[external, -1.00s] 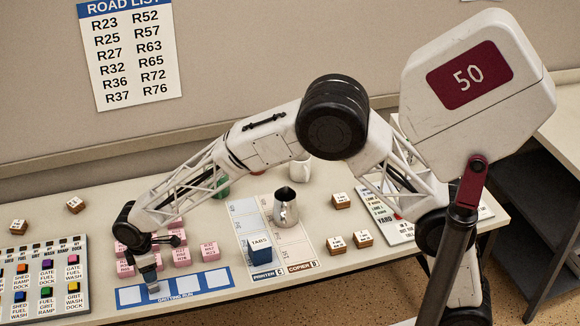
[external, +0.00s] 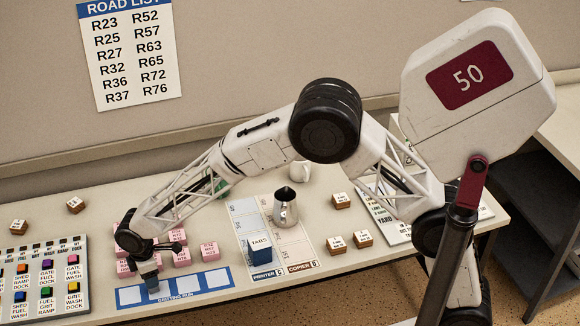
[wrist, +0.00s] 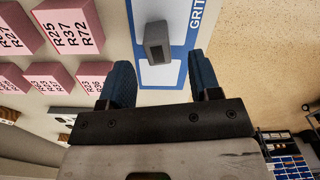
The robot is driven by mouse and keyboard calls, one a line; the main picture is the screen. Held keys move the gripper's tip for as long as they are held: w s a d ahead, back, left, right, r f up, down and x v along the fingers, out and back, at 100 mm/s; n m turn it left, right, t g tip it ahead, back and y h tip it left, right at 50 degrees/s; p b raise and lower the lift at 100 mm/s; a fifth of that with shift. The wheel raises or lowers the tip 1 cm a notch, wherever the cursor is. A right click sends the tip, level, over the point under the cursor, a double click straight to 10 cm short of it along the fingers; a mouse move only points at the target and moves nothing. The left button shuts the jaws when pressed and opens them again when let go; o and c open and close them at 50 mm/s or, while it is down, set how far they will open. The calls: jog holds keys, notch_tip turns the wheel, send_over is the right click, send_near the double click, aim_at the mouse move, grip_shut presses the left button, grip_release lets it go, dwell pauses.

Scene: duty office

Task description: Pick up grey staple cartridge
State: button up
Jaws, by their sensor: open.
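A small grey block, which looks like the grey staple cartridge (wrist: 157,40), lies on a blue-bordered strip with white squares (wrist: 175,12). In the wrist view it is ahead of and between my two fingers, and nothing touches it there. My gripper (wrist: 162,80) is open and empty, with its blue fingers on either side. In the external view my gripper (external: 149,268) hangs over the left part of the strip. A grey piece (external: 153,287) shows just beneath its fingertips, partly hidden by them.
Several pink blocks with road numbers (external: 208,253) stand close behind the strip. A button panel (external: 45,285) is at the left. A blue TABS box (external: 260,248) and a metal jug (external: 286,208) stand to the right. The strip's right squares are bare.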

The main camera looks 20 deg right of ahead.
jog(key=shift+w+f, duration=0.1)
jog(key=shift+f, duration=2.5)
jog(key=c, duration=1)
